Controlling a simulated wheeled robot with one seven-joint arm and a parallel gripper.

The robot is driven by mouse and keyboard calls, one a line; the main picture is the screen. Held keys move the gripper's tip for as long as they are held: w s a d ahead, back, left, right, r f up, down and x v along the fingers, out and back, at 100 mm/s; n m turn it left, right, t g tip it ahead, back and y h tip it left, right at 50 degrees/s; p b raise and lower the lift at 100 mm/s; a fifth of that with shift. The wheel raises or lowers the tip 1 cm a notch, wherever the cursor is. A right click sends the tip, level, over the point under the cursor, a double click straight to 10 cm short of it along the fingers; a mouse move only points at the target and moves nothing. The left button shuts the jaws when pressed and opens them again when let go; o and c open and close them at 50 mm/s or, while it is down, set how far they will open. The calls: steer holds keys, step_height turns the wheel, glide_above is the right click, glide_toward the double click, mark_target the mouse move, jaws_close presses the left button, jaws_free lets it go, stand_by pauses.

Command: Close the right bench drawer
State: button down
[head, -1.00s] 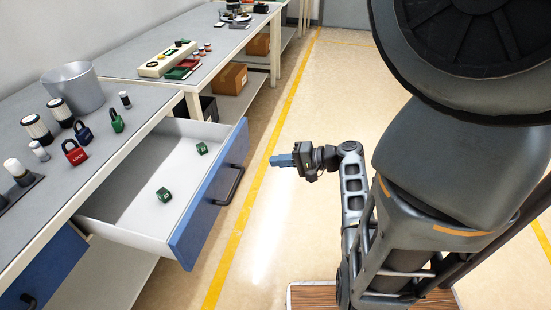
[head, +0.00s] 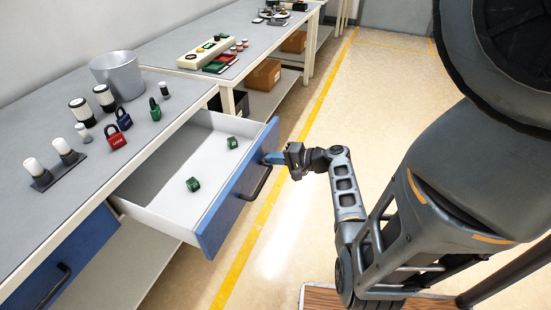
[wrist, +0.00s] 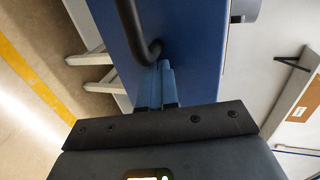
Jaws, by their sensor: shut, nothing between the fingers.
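The right bench drawer (head: 211,222) stands pulled out from under the bench, with a blue front, a white inside and a black bar handle (head: 256,184). In the wrist view the fingertips (wrist: 164,68) point at the blue front (wrist: 190,50), right beside the end of the handle (wrist: 135,35). They look to be touching or almost touching it; I cannot tell which.
A second blue drawer (head: 62,265) at the lower left is shut. The bench top (head: 60,110) holds a grey bucket (head: 117,76), padlocks and several small cylinders. Cardboard boxes (head: 263,75) sit on a shelf behind.

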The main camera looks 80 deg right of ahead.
steer(key=w+d+b, duration=0.2)
steer(key=w+b, duration=0.1)
steer(key=w, duration=0.6)
steer(key=w+d+b, duration=0.2)
steer(key=w+b, duration=0.2)
steer(key=w, duration=0.6)
steer(key=w+d+b, duration=0.3)
steer(key=w, duration=0.7)
steer(key=shift+f+b, duration=0.1)
steer(key=shift+b, duration=0.3)
steer(key=shift+w+d, duration=0.1)
steer(key=shift+w, duration=0.4)
steer(key=shift+w+r, duration=0.2)
steer(key=shift+r, duration=0.05)
steer(key=shift+w, duration=0.1)
